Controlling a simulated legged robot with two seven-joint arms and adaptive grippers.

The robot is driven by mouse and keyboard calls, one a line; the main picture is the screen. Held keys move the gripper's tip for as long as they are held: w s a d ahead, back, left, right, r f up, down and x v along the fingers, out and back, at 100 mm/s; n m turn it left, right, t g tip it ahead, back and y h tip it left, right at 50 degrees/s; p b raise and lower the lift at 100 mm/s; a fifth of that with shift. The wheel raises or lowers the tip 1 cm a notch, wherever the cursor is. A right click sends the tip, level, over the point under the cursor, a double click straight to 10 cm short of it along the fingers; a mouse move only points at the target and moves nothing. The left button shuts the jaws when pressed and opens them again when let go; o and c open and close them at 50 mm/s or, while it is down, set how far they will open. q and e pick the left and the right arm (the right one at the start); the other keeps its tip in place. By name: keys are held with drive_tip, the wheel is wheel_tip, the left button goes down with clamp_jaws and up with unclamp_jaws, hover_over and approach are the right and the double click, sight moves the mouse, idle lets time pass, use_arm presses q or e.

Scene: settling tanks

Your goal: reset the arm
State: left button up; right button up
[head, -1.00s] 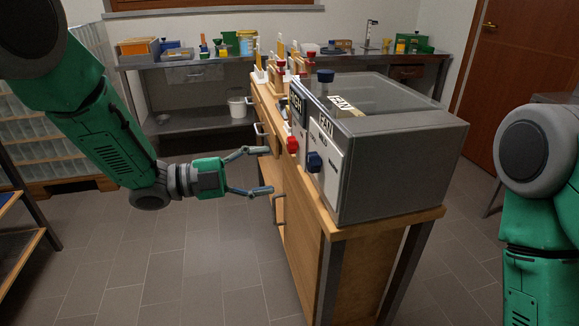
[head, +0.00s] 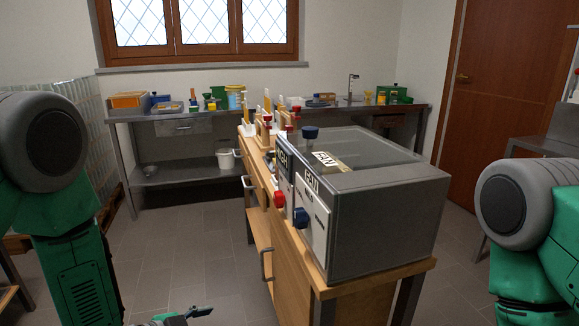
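My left arm comes in from the left and hangs down. Only a small part of my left gripper (head: 185,316) shows at the bottom edge, with a finger pointing right; the rest is cut off, so its opening is hidden. It is low, left of the wooden bench and apart from it. My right arm hangs at the right edge, and its gripper is out of view. The grey fan box (head: 385,215) stands on the near end of the wooden bench (head: 345,308), with a red knob (head: 279,199) and a blue knob (head: 301,218) on its front side.
A metal table (head: 185,173) along the back wall holds several small items. A white bucket (head: 225,159) stands on its lower shelf. A brown door (head: 490,90) is at the right. The floor (head: 185,250) left of the bench is clear.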

use_arm(q)
drive_tip(key=s+a+f+n+g+y, duration=0.2)
drive_tip(key=s+a+f+n, duration=0.1)
drive_tip(key=s, duration=0.6)
drive_tip(key=s+a+f+n+g+y, duration=0.3)
drive_tip(key=s+a+f+n, duration=0.1)
drive_tip(key=s, duration=0.6)
drive_tip(key=s+a+f+n+g+y, duration=0.3)
drive_tip(key=s+a+f+n, duration=0.1)
drive_tip(key=s, duration=0.6)
drive_tip(key=shift+s+f+n, duration=0.15)
drive_tip(key=shift+f+n, duration=0.25)
drive_tip(key=shift+f, duration=0.35)
